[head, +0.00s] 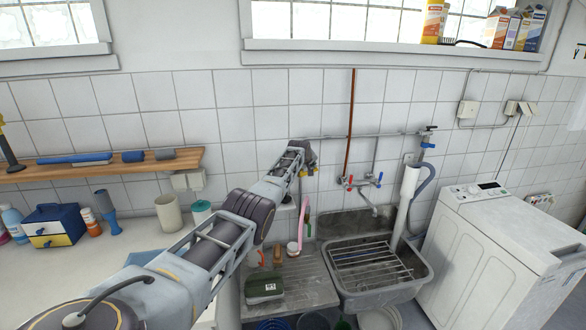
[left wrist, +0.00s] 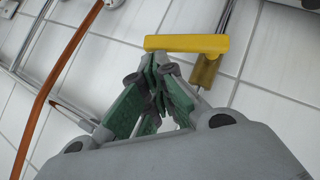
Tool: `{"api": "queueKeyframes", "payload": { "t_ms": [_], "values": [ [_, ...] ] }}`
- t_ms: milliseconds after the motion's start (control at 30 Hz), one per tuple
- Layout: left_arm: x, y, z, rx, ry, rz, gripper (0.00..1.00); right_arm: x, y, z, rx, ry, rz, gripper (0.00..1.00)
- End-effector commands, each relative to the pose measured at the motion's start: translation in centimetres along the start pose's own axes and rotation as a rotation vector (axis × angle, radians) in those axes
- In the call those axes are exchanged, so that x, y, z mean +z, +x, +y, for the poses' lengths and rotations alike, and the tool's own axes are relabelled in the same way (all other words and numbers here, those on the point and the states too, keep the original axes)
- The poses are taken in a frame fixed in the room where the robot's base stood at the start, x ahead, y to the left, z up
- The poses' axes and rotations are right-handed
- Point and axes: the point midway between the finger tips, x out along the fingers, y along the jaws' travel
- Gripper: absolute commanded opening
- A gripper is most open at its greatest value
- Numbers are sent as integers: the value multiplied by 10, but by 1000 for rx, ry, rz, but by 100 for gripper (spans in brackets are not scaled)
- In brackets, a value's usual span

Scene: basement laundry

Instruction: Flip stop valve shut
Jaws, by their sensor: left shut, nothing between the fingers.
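The stop valve's yellow lever (left wrist: 187,43) shows in the left wrist view, just beyond my fingertips. It extends left from a brass-coloured valve body (left wrist: 207,68), at an angle to that body. My left gripper (left wrist: 158,72) is shut and empty, its green-padded fingers together just below the lever. I cannot tell whether the fingertips touch it. In the head view my left gripper (head: 306,156) is up against the tiled wall and hides most of the valve. My right gripper is in neither view.
A copper pipe (head: 352,110) runs down the wall to a tap with red and blue handles (head: 360,181). A sink (head: 378,290) with a rack stands below, beside a washing machine (head: 500,250). A wooden shelf (head: 100,170) is left of my arm.

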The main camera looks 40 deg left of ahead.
Motion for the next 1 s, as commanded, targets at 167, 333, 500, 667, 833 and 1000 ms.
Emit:
{"api": "queueKeyframes", "payload": {
  "t_ms": [167, 333, 500, 667, 833, 1000],
  "values": [
    [1, 1, 0, 0, -1, -1, 0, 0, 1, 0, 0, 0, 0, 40],
    [0, 1, 1, 0, -1, -1, 0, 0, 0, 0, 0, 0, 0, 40],
    [-2, -2, 3, 1, -1, -1, 0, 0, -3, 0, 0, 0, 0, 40],
    [-5, -5, 6, 1, -1, -1, 0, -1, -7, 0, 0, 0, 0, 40],
    [-8, -8, 9, 1, -2, -1, 0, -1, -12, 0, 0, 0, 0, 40],
    [-9, -9, 10, 1, -2, -1, 0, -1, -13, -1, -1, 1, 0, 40]
  ]
}}
